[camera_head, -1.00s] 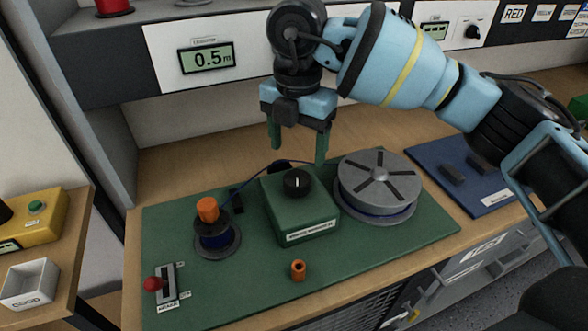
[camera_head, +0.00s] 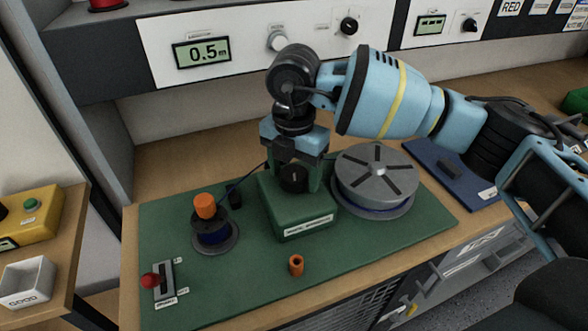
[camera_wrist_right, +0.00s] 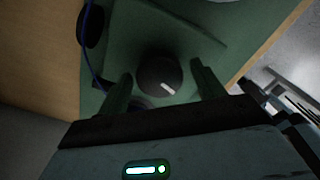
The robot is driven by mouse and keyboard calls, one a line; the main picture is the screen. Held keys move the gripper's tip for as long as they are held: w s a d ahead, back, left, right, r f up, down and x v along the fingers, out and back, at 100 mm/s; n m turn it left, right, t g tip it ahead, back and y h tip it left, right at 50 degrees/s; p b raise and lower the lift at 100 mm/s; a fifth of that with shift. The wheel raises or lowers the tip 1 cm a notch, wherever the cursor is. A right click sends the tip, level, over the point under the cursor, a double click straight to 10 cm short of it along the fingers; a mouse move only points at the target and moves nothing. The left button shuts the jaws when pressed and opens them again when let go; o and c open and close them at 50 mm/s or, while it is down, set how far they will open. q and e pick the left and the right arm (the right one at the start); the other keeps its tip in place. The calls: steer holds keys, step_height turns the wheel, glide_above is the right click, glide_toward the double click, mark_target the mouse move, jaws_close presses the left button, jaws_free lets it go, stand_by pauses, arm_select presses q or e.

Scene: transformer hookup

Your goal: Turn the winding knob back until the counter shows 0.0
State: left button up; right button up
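The winding knob (camera_head: 293,178) is black with a white mark and sits on top of a green box (camera_head: 300,214). It also shows in the right wrist view (camera_wrist_right: 160,76). The counter (camera_head: 202,53) reads 0.5 m. My right gripper (camera_head: 293,184) is lowered over the green box, its green fingers on either side of the knob. In the right wrist view the gripper (camera_wrist_right: 160,80) is open, with a visible gap between each finger and the knob. My left gripper is not in view.
A grey slotted reel (camera_head: 376,178) stands right of the box. An orange-topped spool (camera_head: 211,225) stands left, with a thin cable running to the box. A red-handled lever (camera_head: 160,281) and a small orange cylinder (camera_head: 296,265) are at the front of the green mat (camera_head: 240,290).

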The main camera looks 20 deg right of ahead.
steer(key=c, duration=0.9)
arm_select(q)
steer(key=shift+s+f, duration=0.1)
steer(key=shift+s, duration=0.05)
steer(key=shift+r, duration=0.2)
arm_select(e)
steer(key=shift+r+n, duration=0.1)
steer(key=shift+n, duration=0.3)
steer(key=shift+r+n+p, duration=0.1)
steer(key=shift+n+p, duration=0.55)
steer(key=shift+n, duration=0.25)
steer(key=n+p, duration=0.1)
steer(key=n, duration=0.2)
steer(key=shift+n, duration=0.4)
steer(key=n+p, duration=0.1)
steer(key=n, duration=0.4)
steer(key=shift+p, duration=0.3)
steer(key=n, duration=0.5)
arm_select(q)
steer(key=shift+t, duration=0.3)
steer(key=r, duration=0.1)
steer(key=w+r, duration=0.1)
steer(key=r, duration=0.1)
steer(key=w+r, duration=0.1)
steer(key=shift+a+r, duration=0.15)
arm_select(e)
steer(key=shift+n, duration=0.6)
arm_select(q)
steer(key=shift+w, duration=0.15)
